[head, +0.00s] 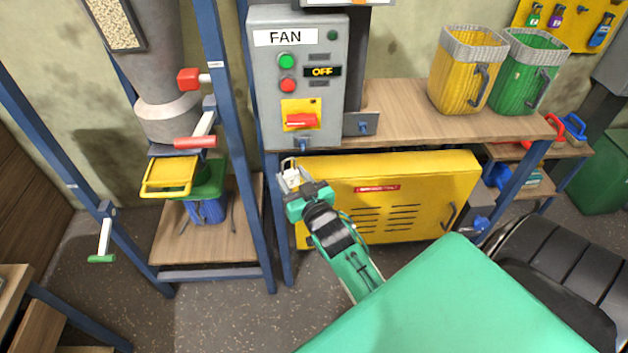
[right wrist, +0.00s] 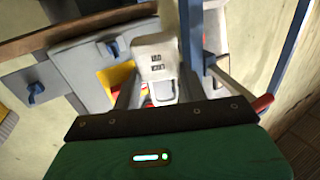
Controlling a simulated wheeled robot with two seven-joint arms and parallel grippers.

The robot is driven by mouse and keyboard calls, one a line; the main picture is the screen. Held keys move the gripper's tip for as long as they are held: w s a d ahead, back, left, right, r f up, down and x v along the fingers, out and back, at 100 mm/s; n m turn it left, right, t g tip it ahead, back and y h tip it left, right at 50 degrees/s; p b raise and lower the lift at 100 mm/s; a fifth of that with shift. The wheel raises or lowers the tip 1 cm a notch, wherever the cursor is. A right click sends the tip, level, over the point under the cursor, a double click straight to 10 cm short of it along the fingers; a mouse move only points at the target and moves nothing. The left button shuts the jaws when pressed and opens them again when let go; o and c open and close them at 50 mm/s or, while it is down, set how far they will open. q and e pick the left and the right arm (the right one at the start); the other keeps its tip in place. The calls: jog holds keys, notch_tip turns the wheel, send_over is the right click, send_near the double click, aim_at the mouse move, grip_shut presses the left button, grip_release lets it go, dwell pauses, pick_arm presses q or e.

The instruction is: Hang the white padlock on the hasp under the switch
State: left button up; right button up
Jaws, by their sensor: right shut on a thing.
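The white padlock (head: 291,178) is held in my right gripper (head: 296,185), just below the fan box, its thin shackle upward. In the right wrist view the padlock (right wrist: 156,57), with dark markings, sits between the grey fingers of my right gripper (right wrist: 158,90). The blue hasp (head: 303,145) is on the box's lower edge under the red switch handle (head: 301,120) on its yellow plate. The padlock is below and slightly left of the hasp, apart from it in the head view. The hasp (right wrist: 112,48) also shows left of the padlock in the wrist view. My left gripper is out of view.
The grey fan box (head: 257,85) reads OFF. A bracket with a blue hook (head: 363,125) is to its right. A yellow louvred panel (head: 440,190) is behind my gripper under the wooden shelf (head: 400,110). A blue post (head: 240,140) and red-handled levers (head: 194,142) stand left.

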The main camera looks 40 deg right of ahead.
jog(key=w+d+f+b, duration=0.1)
jog(key=w+d+f, duration=0.2)
jog(key=d, duration=0.3)
jog(key=shift+w+d+f+b, duration=0.15)
jog(key=shift+w+d+b, duration=0.2)
jog(key=shift+b, duration=0.05)
dwell(0.3)
jog(key=shift+p, duration=0.5)
dwell(0.5)
jog(key=shift+w+d, duration=0.15)
jog(key=shift+w, duration=0.05)
jog(key=shift+w+d, duration=0.45)
jog(key=shift+w, duration=0.25)
jog(key=shift+w+d, duration=0.4)
jog(key=shift+w, duration=0.3)
jog(key=shift+f+b, duration=0.45)
jog(key=shift+f, duration=0.3)
